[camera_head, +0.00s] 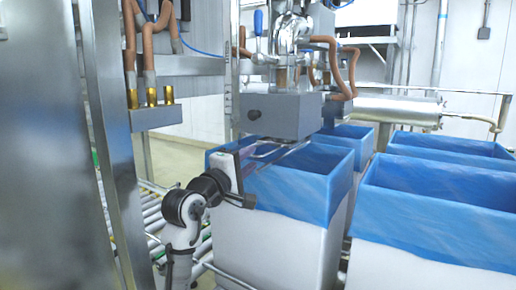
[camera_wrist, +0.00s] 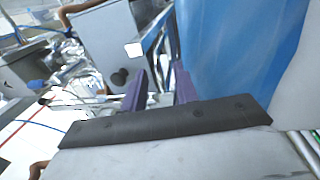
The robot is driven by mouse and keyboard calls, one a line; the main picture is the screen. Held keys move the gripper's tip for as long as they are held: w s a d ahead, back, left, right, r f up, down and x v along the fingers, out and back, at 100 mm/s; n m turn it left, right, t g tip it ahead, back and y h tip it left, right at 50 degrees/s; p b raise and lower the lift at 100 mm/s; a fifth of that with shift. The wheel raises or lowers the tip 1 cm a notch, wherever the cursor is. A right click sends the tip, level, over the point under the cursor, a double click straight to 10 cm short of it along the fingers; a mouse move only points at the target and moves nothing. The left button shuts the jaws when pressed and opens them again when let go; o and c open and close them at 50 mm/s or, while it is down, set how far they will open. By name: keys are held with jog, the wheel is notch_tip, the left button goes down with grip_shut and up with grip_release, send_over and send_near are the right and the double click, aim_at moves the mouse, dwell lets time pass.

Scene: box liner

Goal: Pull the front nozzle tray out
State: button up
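The front nozzle tray (camera_head: 278,150) shows as a thin metal frame under the grey nozzle block (camera_head: 270,115), over the near blue-lined box. In the wrist view, a metal strip that looks like part of the tray (camera_wrist: 155,45) runs away beyond my fingers. My gripper (camera_head: 250,152) is at the tray's near left end, above the left rim of that box. In the wrist view its two purple fingers (camera_wrist: 160,90) stand apart with a gap between them. I cannot tell whether either finger touches the tray.
The near blue-lined box (camera_head: 275,240) stands just under and right of my gripper. Another blue-lined box (camera_head: 430,245) stands at right, with more behind. A metal post (camera_head: 110,130) rises at left, beside a second nozzle block (camera_head: 155,117). A roller conveyor (camera_head: 150,215) lies below.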

aim_at(253, 156)
jog(key=p+x, duration=0.1)
jog(key=x, duration=0.4)
jog(key=shift+a, duration=0.1)
